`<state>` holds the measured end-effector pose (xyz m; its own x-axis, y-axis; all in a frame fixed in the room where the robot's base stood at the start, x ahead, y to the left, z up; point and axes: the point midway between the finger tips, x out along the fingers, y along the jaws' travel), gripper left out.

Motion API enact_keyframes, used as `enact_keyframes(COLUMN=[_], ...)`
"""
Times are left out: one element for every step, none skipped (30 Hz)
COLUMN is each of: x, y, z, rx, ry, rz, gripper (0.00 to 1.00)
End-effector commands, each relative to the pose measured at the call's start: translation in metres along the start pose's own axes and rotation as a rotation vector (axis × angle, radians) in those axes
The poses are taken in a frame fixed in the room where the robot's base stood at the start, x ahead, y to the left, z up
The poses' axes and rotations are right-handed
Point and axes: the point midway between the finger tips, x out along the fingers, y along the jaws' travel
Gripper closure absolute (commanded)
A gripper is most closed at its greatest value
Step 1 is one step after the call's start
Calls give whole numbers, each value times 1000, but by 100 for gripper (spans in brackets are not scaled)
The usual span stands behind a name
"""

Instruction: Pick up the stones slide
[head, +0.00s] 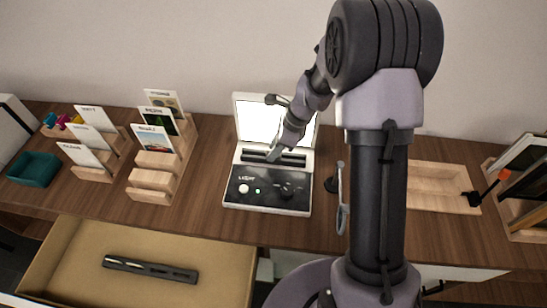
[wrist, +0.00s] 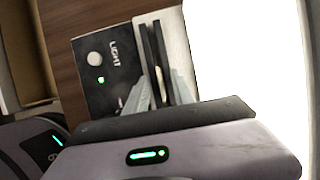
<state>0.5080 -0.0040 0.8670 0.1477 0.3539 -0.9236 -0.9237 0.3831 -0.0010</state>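Several slides with small printed labels stand in the middle wooden rack (head: 150,180): a tan-pictured slide (head: 164,100) at the back, a dark green one (head: 160,120) and a red-and-teal one (head: 154,139). The labels are too small to read, so I cannot tell which is the stones slide. My gripper (head: 274,153) is over the light box (head: 235,190), at its dark slots.
A left rack (head: 95,170) holds pale slides beside a teal tray (head: 34,168). An open drawer (head: 75,250) in front holds a dark slotted bar (head: 150,269). A magnifier (head: 342,215) and wooden tray (head: 437,185) are right of the light box. The wall is behind.

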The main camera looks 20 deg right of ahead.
Motion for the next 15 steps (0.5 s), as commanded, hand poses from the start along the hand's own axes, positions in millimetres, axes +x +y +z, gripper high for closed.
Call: enact_keyframes(x=[-1,-1,-1,-1,-1,-1,-1,-1,-1,-1,-1,-1,-1,-1,-1], y=[0,0,0,0,0,0,0,0,0,0,0,0,0,0,0], z=[0,0,0,0,0,0,0,0,0,0,0,0,0,0,0], rx=[0,0,0,0,0,0,0,0,0,0,0,0,0,0,0], ry=[0,0,0,0,0,0,0,0,0,0,0,0,0,0,0], rz=[0,0,0,0,0,0,0,0,0,0,0,0,0,0,0], gripper=[70,76,84,90,96,100,100,100,100,100,100,100,100,100,100])
